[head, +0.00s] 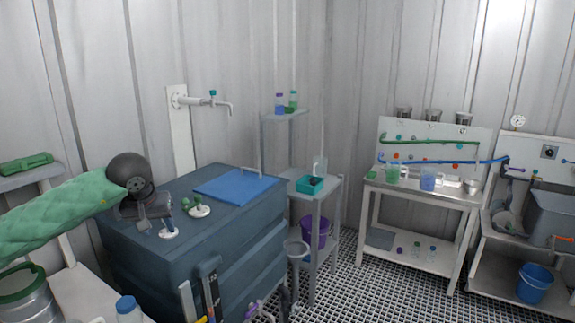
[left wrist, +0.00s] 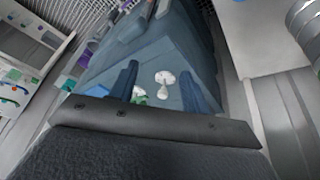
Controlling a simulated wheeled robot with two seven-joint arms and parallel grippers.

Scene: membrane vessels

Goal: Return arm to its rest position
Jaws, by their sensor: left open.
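My left arm, in a green padded sleeve, comes in from the left in the head view. My left gripper (head: 156,222) hangs at its dark wrist over the near left part of a dark blue cabinet top (head: 225,220). The left wrist view shows its two dark fingers (left wrist: 160,85) spread apart, with nothing held between them. Beyond the fingers are a white fitting (left wrist: 163,84) and a partly hidden green and white one (left wrist: 138,94). In the head view, a white round base with a green knob (head: 198,209) stands right of the gripper. My right gripper is not seen.
A blue mat (head: 235,186) lies on the cabinet's back part. A wall tap (head: 210,101) juts out above. A grey shelf stand (head: 318,185) with a teal tray (head: 309,185) stands right of the cabinet. A metal drum (head: 22,295) is at lower left. Grated floor lies right.

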